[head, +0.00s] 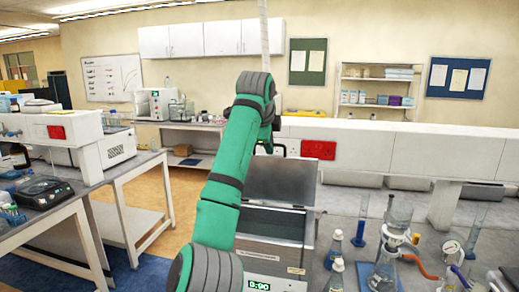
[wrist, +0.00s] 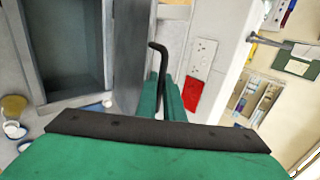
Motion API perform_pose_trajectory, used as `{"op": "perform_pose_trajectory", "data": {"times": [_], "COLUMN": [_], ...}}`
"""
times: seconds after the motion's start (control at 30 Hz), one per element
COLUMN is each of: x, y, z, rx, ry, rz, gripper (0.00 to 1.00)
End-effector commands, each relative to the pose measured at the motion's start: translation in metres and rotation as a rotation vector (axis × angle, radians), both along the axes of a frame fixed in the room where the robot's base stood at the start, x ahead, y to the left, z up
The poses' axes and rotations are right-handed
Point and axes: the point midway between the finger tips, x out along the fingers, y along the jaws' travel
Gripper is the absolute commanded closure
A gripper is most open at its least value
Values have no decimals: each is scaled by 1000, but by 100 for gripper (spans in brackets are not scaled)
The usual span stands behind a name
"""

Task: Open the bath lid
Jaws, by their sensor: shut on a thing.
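The bath (head: 272,252) is a grey metal box with a green display low on its front, in the middle of the head view. Its lid (head: 288,182) is raised and stands steeply tilted at the back, baring a dark opening. In the wrist view the lid (wrist: 130,55) stands beside the open dark interior of the bath (wrist: 68,90). My gripper (wrist: 160,128) is close to the lid's outer side, shut on the lid, apparently by its dark handle (wrist: 161,75).
Bottles (head: 336,248), a blue cylinder (head: 361,220) and a flask (head: 389,255) stand right of the bath. A white ledge with a red panel (head: 318,150) runs behind it. A bench with a balance (head: 42,190) is on the left. The floor between benches is clear.

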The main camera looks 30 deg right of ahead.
Motion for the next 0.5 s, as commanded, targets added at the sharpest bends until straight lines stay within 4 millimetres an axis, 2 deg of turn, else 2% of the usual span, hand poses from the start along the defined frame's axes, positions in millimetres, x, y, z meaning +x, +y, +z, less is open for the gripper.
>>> {"op": "perform_pose_trajectory", "data": {"times": [0.03,0.2,0.5], "x": [0,1,3], "y": [-7,-17,-24], "z": [-3,-3,-3], "rx": [9,26,40], "ry": [16,36,53], "rz": [-6,-13,-18], "gripper": [100,100,100]}}
